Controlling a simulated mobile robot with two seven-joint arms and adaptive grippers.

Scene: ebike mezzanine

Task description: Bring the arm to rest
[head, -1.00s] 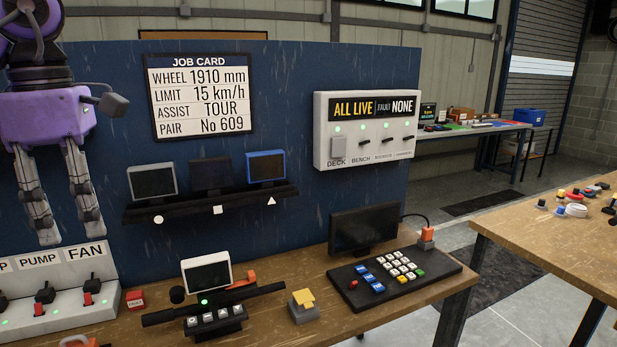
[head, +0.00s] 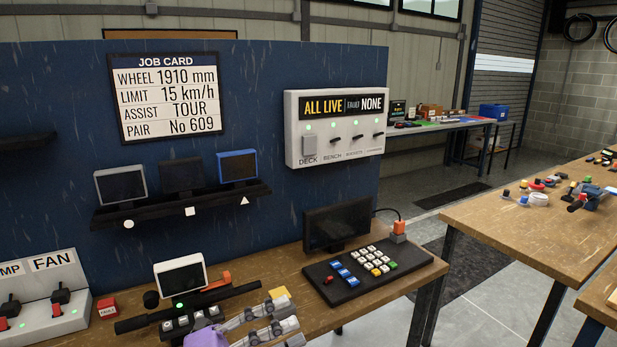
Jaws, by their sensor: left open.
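My left gripper (head: 288,312) is low at the bottom edge of the head view, with its purple body cut off by the frame. Its two grey fingers point right, are apart and hold nothing. They show in front of the bench (head: 405,284), and partly cover the yellow-topped grey block (head: 279,293). Whether they touch anything cannot be told. My right gripper is out of view.
Left of the fingers is a handlebar (head: 131,324) with a white display (head: 181,277). A black keypad (head: 367,274) and a dark monitor (head: 338,226) stand to the right. A fan switch panel (head: 52,312) is at left. A second table (head: 500,219) stands beyond a floor gap.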

